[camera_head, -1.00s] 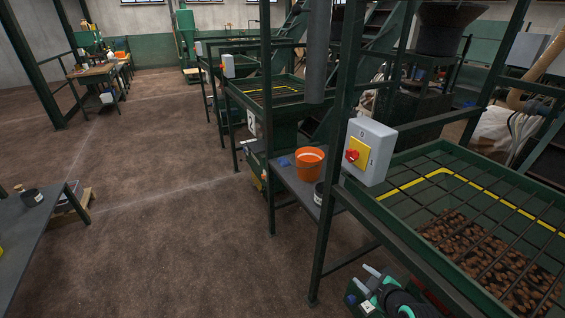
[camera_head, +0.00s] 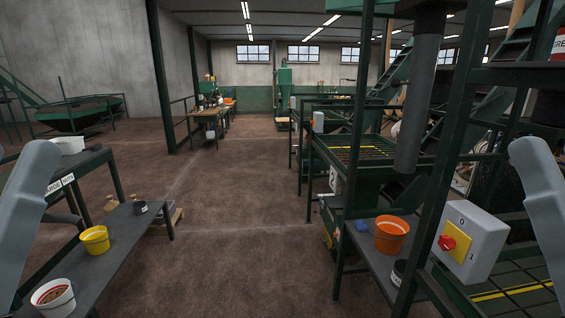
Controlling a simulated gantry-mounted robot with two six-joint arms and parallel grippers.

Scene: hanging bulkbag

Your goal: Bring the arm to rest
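Neither gripper shows in the head view. A grey link of my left arm (camera_head: 27,215) stands upright at the left edge. A grey link of my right arm (camera_head: 543,205) stands upright at the right edge. Both links run out of the picture, so where the grippers are and whether they hold anything is hidden.
On the left, a dark bench (camera_head: 122,235) carries a white bucket (camera_head: 53,300), a yellow bucket (camera_head: 95,240) and a dark tin. On the right are an orange bucket (camera_head: 391,235), a switch box (camera_head: 468,242) and green machine frames. Open brown floor (camera_head: 240,235) lies between.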

